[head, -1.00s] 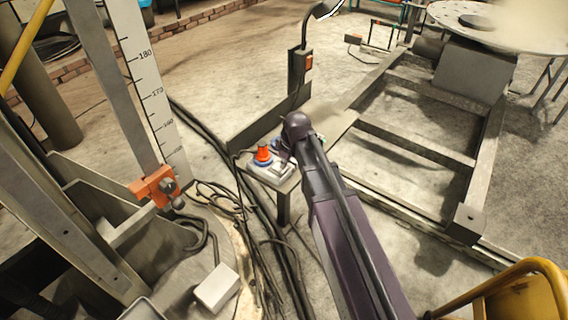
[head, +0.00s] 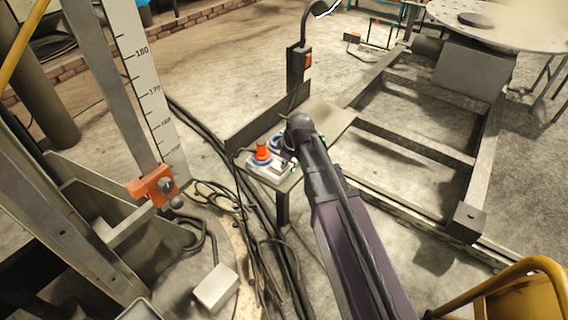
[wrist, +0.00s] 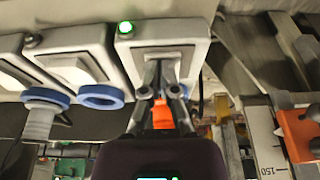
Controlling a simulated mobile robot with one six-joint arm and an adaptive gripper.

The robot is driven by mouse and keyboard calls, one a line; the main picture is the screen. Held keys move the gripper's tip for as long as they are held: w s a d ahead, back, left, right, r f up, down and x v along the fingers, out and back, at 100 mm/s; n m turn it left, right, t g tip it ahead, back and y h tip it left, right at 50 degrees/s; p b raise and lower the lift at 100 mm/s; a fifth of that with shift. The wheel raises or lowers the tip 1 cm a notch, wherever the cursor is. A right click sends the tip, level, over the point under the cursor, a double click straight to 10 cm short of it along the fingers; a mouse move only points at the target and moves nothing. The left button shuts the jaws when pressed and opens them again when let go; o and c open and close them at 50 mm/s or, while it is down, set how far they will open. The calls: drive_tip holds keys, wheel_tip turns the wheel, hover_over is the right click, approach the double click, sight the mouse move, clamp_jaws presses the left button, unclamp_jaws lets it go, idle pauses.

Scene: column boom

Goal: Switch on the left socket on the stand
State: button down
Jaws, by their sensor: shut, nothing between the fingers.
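The stand (head: 283,205) carries a row of white socket boxes. The left socket box (head: 268,174) has a red-orange plug (head: 262,154) in a blue collar, and a green lamp (head: 293,169) glows at its edge. In the wrist view this box (wrist: 195,42) is the right-hand one, with its green lamp (wrist: 125,28) lit and a pale switch plate (wrist: 155,54). My gripper (wrist: 162,68) is shut and empty, its fingertips at or just in front of that plate; contact cannot be told. The orange plug (wrist: 162,117) shows behind the fingers. In the head view my arm partly hides the boxes.
A post (head: 298,72) rises behind the stand. Cables (head: 262,240) lie on the floor. A steel frame (head: 420,150) stands right.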

drive_tip(key=shift+a+r, duration=0.1)
drive_tip(key=shift+r, duration=0.15)
drive_tip(key=shift+r+p, duration=0.5)
drive_tip(key=shift+p, duration=0.25)
drive_tip(key=shift+r, duration=0.15)
drive_tip(key=p+v, duration=0.4)
drive_tip(key=shift+w+a+r, duration=0.1)
drive_tip(key=shift+w+a, duration=0.05)
drive_tip(key=shift+a, duration=0.1)
drive_tip(key=s+d+p+v, duration=0.1)
drive_tip(key=p+v, duration=0.7)
drive_tip(key=v, duration=0.1)
drive_tip(key=shift+d+p, duration=0.4)
drive_tip(key=shift+s+d, duration=0.1)
idle(0.4)
